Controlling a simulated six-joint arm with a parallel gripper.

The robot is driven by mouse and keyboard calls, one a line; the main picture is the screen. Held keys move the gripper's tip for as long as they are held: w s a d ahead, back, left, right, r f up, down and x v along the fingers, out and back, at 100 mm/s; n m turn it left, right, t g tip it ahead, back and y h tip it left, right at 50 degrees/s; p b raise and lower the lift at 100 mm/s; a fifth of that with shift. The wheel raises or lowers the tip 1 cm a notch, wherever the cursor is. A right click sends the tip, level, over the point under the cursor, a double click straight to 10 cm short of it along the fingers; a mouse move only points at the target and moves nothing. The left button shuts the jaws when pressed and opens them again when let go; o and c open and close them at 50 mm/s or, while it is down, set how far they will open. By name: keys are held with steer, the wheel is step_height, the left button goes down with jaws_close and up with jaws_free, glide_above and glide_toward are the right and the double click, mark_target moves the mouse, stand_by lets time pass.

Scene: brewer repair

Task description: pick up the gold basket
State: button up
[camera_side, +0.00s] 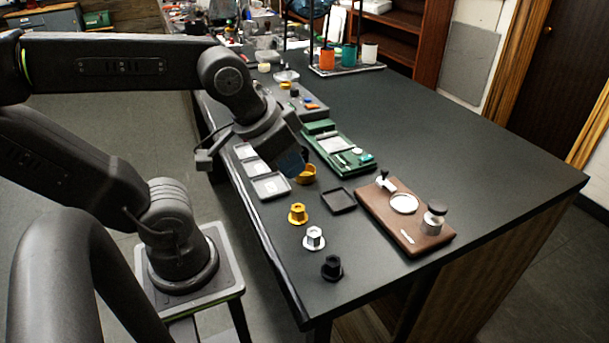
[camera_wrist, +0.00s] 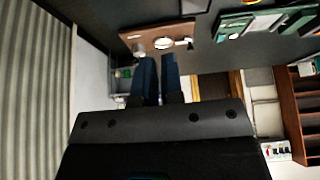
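A small gold basket (camera_side: 297,213) stands on the dark table near its long front edge, in line with a silver one (camera_side: 314,238) and a black one (camera_side: 332,267). A second gold-orange, cup-like piece (camera_side: 305,174) stands a little farther back, just right of my gripper (camera_side: 291,163) in the side view. My blue fingers point down there, above the table; contact with that piece cannot be made out. In the wrist view, the fingers (camera_wrist: 158,58) are close together with a narrow gap, and nothing shows between them.
A wooden board (camera_side: 375,218) with a white ring and a knob lies to the right. A black square tray (camera_side: 338,201), grey trays (camera_side: 271,186) and a green tool case (camera_side: 349,165) lie near my gripper. The table's right side is clear.

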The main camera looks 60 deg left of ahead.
steer(key=o, duration=1.1)
steer(key=n+g, duration=0.6)
steer(key=n, duration=1.5)
glide_above(305, 174)
steer(key=d, duration=0.2)
steer(key=f, duration=1.2)
steer(key=shift+s+a+f, duration=0.15)
steer(key=shift+s+a, duration=0.05)
steer(key=shift+s, duration=0.1)
steer(key=shift+a+f, duration=0.2)
steer(key=shift+f, duration=2.45)
